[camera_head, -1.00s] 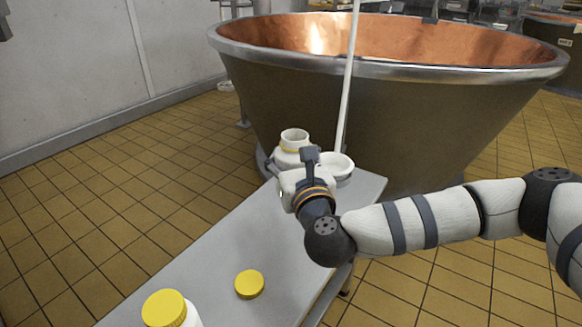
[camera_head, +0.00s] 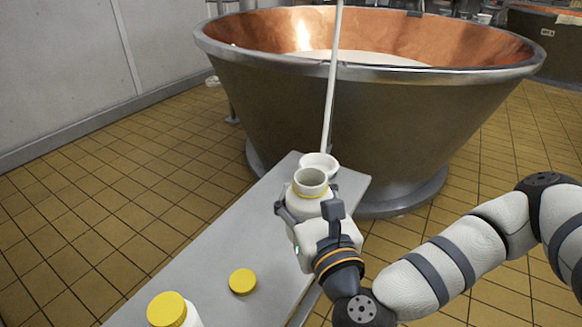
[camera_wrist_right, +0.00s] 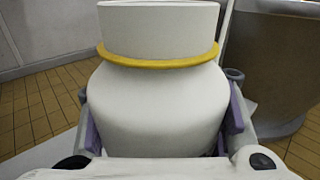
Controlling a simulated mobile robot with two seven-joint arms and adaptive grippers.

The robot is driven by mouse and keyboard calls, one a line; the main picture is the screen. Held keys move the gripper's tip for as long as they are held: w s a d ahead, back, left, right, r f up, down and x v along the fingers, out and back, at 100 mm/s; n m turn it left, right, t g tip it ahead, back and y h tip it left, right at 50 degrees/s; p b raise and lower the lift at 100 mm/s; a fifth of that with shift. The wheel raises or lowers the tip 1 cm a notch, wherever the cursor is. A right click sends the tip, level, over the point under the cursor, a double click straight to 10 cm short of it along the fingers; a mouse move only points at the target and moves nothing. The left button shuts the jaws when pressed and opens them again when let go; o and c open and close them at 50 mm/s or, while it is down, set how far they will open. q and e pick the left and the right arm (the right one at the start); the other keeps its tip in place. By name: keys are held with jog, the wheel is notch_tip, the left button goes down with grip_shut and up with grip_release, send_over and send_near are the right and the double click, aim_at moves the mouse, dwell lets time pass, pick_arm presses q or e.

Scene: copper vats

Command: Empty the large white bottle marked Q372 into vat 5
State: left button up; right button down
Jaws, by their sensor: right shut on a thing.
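A large white bottle (camera_head: 311,185) stands upright and uncapped in my right gripper (camera_head: 308,208), above or on the grey table. The right gripper is shut around its body. In the right wrist view the bottle (camera_wrist_right: 158,105) fills the middle, with a yellow ring below its open neck and a gripper finger on each side. No Q372 marking is visible. A big vat (camera_head: 330,115) with a copper inside and pale liquid (camera_head: 370,58) stands beyond the table. I see no number 5 on it. My left gripper is not in view.
The grey table (camera_head: 215,250) holds a loose yellow cap (camera_head: 242,281) and another white bottle with a yellow cap (camera_head: 167,309) at the near end. A white ladle (camera_head: 320,162) with a long upright handle is by the far end. Another vat (camera_head: 555,45) stands far right.

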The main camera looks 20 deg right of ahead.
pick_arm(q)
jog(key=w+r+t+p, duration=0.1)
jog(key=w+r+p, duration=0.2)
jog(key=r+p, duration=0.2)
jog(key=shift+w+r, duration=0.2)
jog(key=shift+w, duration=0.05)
pick_arm(e)
jog(key=s+r, duration=0.1)
jog(key=s, duration=1.6)
jog(key=shift+r, duration=0.35)
jog(key=shift+w, duration=0.1)
